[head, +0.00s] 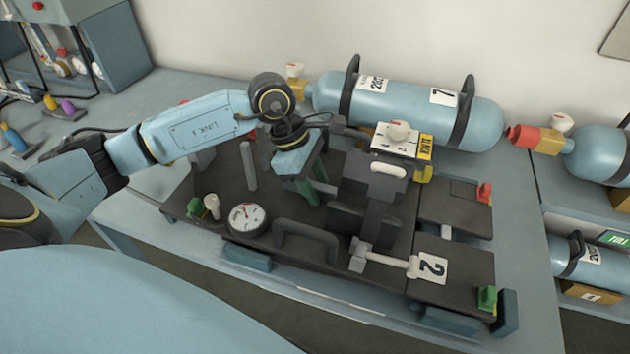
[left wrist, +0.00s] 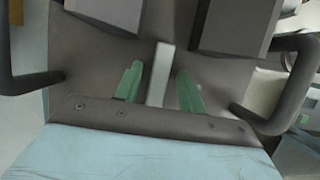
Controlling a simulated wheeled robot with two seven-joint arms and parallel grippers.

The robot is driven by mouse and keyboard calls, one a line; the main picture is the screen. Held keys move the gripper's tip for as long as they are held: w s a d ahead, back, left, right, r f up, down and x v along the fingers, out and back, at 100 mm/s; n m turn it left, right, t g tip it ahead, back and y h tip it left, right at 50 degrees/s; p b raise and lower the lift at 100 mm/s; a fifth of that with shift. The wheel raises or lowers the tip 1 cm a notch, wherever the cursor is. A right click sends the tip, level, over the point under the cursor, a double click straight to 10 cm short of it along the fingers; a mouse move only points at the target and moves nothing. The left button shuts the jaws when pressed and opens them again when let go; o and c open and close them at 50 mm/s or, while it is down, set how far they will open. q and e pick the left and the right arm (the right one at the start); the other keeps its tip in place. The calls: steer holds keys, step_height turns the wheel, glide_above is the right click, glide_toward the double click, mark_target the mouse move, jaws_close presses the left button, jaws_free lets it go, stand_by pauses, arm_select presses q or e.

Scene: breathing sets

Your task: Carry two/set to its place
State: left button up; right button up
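The set marked 2 is a dark board (head: 455,213) on the blue bench. Its white 2 label (head: 432,268) is at the front right, its round gauge (head: 247,218) at the front left, and a dark carry handle (head: 306,238) along the front edge. My left gripper (head: 312,190) points down over the middle of the board. In the left wrist view its green fingers (left wrist: 160,90) stand apart, with a pale grey bar (left wrist: 162,72) showing between them; I cannot tell whether they touch it. Dark handles show at both sides there. My right gripper is not in view.
Another cylinder (head: 600,155) with a red and yellow valve is at the right, above a lower shelf with a further cylinder (head: 600,262). A rack (head: 95,45) stands at the far left.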

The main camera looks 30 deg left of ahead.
arm_select(q)
steer(key=shift+a+r, duration=0.1)
steer(key=w+v, duration=0.1)
steer(key=v, duration=1.2)
steer(key=shift+s, duration=0.35)
